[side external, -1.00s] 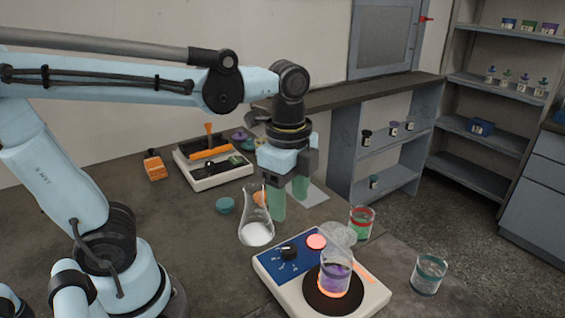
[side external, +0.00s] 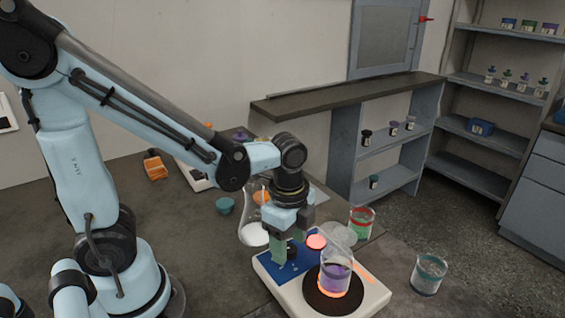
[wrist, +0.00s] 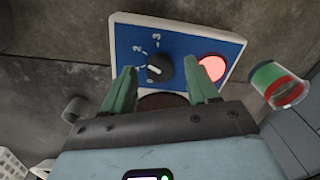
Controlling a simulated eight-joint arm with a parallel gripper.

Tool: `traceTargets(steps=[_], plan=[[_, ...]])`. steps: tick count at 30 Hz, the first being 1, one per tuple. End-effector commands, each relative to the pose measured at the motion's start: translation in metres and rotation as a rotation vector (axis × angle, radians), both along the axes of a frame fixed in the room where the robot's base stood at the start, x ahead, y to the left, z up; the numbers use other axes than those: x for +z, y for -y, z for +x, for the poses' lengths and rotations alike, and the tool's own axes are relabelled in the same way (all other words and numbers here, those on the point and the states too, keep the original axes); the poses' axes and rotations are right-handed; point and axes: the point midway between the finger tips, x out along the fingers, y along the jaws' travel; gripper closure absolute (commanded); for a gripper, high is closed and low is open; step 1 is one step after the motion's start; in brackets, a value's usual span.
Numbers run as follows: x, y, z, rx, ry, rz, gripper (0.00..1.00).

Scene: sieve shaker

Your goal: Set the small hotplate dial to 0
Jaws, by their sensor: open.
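The hotplate (side external: 271,282) has a white body, a blue panel and a round dark plate. Its black dial (wrist: 159,68) sits on the blue panel, with a white pointer mark facing left in the wrist view, below the printed 2. The exact setting cannot be read, as my left finger covers part of the scale. A red lamp (wrist: 212,68) glows beside the dial. My gripper (wrist: 161,78) is open, its green fingers on either side of the dial. Contact cannot be told. In the side view, my gripper (side external: 292,252) points down at the panel and partly hides the dial.
A beaker of purple liquid (side external: 336,276) stands on the dark plate above an orange glow. A flask (side external: 253,234) stands close behind-left of my gripper. A red-and-green beaker (side external: 361,224) and a teal-rimmed beaker (side external: 428,275) stand to the right.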

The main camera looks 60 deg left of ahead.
Motion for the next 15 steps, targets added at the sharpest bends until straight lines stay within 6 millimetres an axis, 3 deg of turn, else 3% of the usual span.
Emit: traceTargets(steps=[14, 15], plan=[[-0.0076, -0.0002, -0.0001, 0.000, 0.000, 0.000, 0.41], [-0.0076, -0.0002, -0.0001, 0.000, 0.000, 0.000, 0.47]])
